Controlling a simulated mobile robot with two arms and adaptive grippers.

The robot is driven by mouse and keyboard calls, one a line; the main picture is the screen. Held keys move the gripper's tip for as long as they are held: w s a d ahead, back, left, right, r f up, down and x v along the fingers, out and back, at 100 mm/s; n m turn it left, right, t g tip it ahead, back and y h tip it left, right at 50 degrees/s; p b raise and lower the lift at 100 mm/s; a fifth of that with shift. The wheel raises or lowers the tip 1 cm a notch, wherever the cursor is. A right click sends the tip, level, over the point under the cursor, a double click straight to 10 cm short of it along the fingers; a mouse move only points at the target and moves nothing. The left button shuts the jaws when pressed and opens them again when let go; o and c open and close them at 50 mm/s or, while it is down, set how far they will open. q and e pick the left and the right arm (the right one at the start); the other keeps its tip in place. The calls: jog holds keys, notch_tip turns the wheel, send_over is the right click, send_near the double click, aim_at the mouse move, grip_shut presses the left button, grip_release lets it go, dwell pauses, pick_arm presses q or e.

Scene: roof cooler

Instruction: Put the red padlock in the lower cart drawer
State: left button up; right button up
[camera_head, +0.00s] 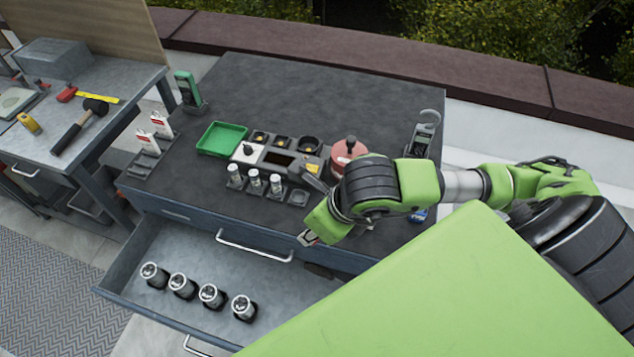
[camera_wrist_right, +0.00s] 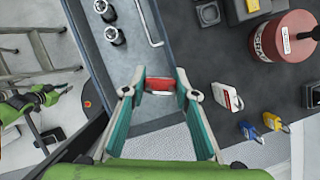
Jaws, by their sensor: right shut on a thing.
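My right gripper (camera_wrist_right: 160,88) is shut on the red padlock (camera_wrist_right: 159,84), whose red body shows between the fingertips in the right wrist view. In the head view this gripper (camera_head: 309,238) is low in front of the cart's edge, partly hidden by its own arm. An open drawer (camera_head: 160,243) sits below a shut drawer with a bar handle (camera_head: 253,247). Several metal cylinders (camera_head: 183,286) stand in the open drawer. In the right wrist view the drawer (camera_wrist_right: 140,70) lies below the gripper. A green arm part, apparently my left gripper (camera_wrist_right: 48,96), is small at left.
A red canister (camera_head: 343,152) and a green tray (camera_head: 222,139) are on the cart top (camera_head: 290,90). A ladder (camera_wrist_right: 40,60) stands to one side.

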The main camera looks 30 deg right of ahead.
jog(key=shift+s+a+r+p, duration=0.25)
jog(key=shift+s+a+p, duration=0.15)
jog(key=shift+p, duration=0.2)
jog(key=shift+f, duration=0.1)
